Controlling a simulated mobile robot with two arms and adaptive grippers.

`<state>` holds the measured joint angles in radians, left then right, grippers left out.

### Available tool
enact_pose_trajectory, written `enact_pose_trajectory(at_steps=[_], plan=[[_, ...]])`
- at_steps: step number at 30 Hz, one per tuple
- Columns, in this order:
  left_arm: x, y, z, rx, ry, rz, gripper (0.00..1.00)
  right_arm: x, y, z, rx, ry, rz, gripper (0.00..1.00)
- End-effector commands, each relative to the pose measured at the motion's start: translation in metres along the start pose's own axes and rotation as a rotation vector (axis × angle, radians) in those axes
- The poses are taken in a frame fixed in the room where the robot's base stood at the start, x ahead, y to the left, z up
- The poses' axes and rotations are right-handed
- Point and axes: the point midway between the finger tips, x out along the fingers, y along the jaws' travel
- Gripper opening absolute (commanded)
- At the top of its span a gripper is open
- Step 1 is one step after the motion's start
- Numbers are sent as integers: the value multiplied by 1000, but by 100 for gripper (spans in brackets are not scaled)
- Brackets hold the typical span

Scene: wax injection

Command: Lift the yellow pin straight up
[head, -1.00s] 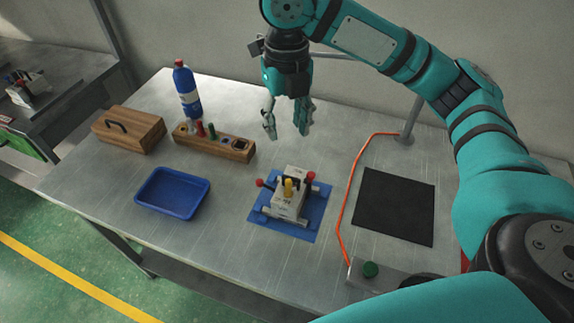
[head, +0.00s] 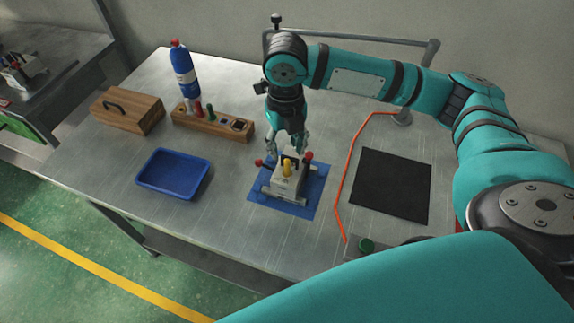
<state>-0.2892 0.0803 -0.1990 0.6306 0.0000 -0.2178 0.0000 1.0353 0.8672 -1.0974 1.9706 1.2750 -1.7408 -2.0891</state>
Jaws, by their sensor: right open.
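The yellow pin (head: 287,169) stands upright in the top of a grey-white mold block (head: 289,188). The block sits on a blue mat (head: 312,207) on the metal table. Red knobs and a black handle are on the block around the pin. My right gripper (head: 286,150) is open and points down, just above and behind the block. Its fingertips are close to the black handle and the pin; whether they touch anything cannot be told. My left gripper is not in view.
A blue tray (head: 173,175) is to the left. Behind it are a wooden box (head: 128,109), a wooden tool holder (head: 213,125) and a blue bottle (head: 185,76). A black pad (head: 391,187) and an orange cable (head: 343,190) lie to the right.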

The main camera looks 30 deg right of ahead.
Motion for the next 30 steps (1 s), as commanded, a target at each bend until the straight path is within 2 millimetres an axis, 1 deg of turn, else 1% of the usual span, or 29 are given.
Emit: enact_pose_trajectory(at_steps=[1, 3, 6, 8, 12, 16, 17, 26, 30], plan=[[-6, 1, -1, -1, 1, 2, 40, 6, -2, -2, 2, 7, -3, 42], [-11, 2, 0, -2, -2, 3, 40, 17, -3, -2, 3, 7, -3, 42], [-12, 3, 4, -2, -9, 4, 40, 32, -3, -2, 1, 5, -1, 42], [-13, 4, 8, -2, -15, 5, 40, 38, -3, -2, 0, 4, -2, 42], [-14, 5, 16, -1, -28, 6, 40, 43, -2, -1, 0, 1, -1, 42], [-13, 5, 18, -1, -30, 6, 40, 42, -2, -1, 0, 1, -1, 42], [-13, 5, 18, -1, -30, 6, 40, 42, -2, -1, 0, 1, -1, 40], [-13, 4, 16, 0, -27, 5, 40, 42, -2, -1, 0, 1, -1, 1], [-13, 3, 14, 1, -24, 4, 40, 42, -2, -1, 0, 1, -1, 0]])
